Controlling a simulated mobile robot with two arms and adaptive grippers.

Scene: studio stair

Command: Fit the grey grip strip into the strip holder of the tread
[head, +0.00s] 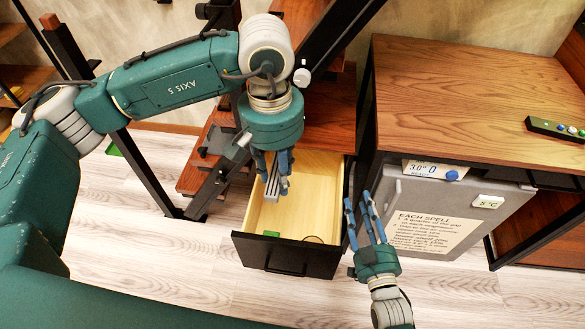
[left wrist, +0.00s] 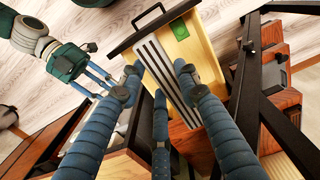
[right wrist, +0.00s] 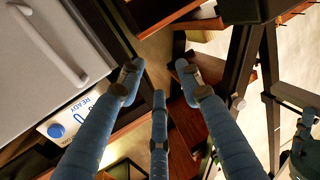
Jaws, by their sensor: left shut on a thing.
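The grey grip strip (head: 273,184), a long light bar with dark lengthwise lines, is held in my left gripper (head: 272,178), above the open drawer. In the left wrist view the strip (left wrist: 157,67) runs between the fingers (left wrist: 159,80) of my left gripper. A dark grey fitting (head: 215,141) lies on a brown wooden stair tread (head: 195,178) left of the drawer; I cannot tell for sure whether it is the strip holder. It also shows in the left wrist view (left wrist: 274,72). My right gripper (head: 364,215) is open and empty, right of the drawer.
The pale wooden drawer (head: 318,190) has a black front and holds a small green piece (head: 271,234). A grey cabinet (head: 470,205) with a notice stands under the wooden table (head: 480,90) at right. A black stair post (head: 105,120) stands at left.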

